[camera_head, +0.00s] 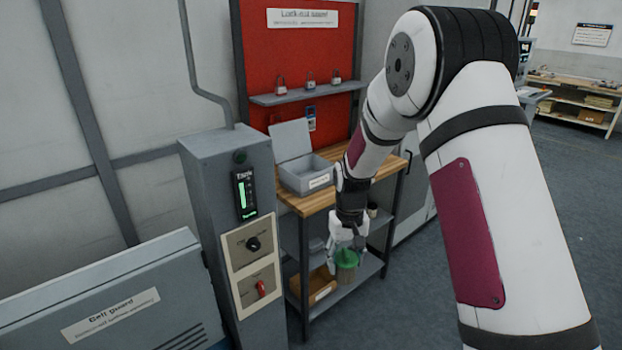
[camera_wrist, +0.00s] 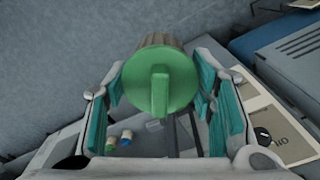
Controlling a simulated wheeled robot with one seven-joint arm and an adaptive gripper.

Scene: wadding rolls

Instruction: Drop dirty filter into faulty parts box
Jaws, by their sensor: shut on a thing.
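The dirty filter has a green cap with a raised grip bar and a ribbed, brownish body; it is in my gripper (camera_head: 347,243) in the head view, held in front of the shelf unit. In the wrist view the filter (camera_wrist: 160,82) sits between the two teal finger pads of my gripper (camera_wrist: 162,85), cap facing the camera. The filter's body (camera_head: 346,268) hangs below my fingers in the head view. An open cardboard-coloured box (camera_head: 320,285) with a white label stands on the lower shelf, left of the filter; its label is too small to read.
A wooden bench top (camera_head: 310,203) holds an open grey box (camera_head: 305,177) with a raised lid. A grey control post (camera_head: 215,165) with a red switch stands to the left. A cell guard panel (camera_head: 110,300) is at front left. Grey floor is free at right.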

